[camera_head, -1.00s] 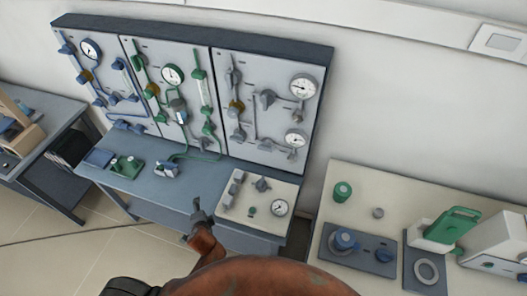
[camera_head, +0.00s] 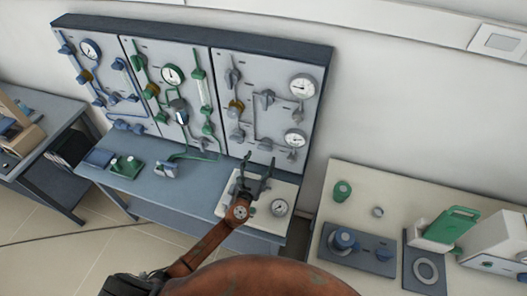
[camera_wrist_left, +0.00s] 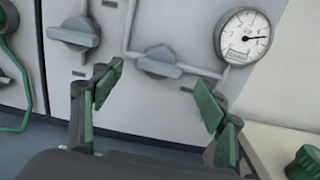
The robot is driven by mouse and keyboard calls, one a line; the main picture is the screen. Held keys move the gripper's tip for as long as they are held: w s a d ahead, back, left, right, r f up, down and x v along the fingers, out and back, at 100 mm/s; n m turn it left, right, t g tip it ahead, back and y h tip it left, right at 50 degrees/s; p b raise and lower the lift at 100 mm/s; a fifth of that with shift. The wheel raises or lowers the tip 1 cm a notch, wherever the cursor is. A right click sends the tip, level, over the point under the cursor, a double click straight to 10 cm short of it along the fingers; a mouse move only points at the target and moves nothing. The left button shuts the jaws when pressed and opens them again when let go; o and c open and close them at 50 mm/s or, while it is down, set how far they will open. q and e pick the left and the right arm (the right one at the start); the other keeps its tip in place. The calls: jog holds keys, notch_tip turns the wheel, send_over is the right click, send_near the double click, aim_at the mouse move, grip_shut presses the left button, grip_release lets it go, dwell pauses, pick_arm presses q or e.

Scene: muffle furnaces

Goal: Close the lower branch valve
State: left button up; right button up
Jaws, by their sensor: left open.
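The right-hand panel (camera_head: 222,110) carries several grey valves, a pipe loop and two gauges. A grey valve with a bar-like handle (camera_head: 266,145) sits low on this panel, left of the lower gauge (camera_head: 295,138). In the left wrist view this valve (camera_wrist_left: 160,63) shows with its handle tilted slightly, and the gauge (camera_wrist_left: 245,38) is at its upper right. My left gripper (camera_head: 258,170) is in front of the panel's lower part, fingers spread and empty. In the wrist view its green-padded fingers (camera_wrist_left: 157,88) lie to either side below the valve, apart from it. My right gripper is out of view.
Another grey valve (camera_wrist_left: 75,33) is left in the wrist view. A light board with a gauge (camera_head: 280,207) lies on the bench under my left gripper. A pale table (camera_head: 395,190) with lab devices stands to the right.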

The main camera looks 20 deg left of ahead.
aim_at(264, 150)
pick_arm(q)
jog(key=w, duration=0.5)
jog(key=shift+d, duration=0.1)
jog(key=shift+s, duration=0.1)
jog(key=c, duration=1.2)
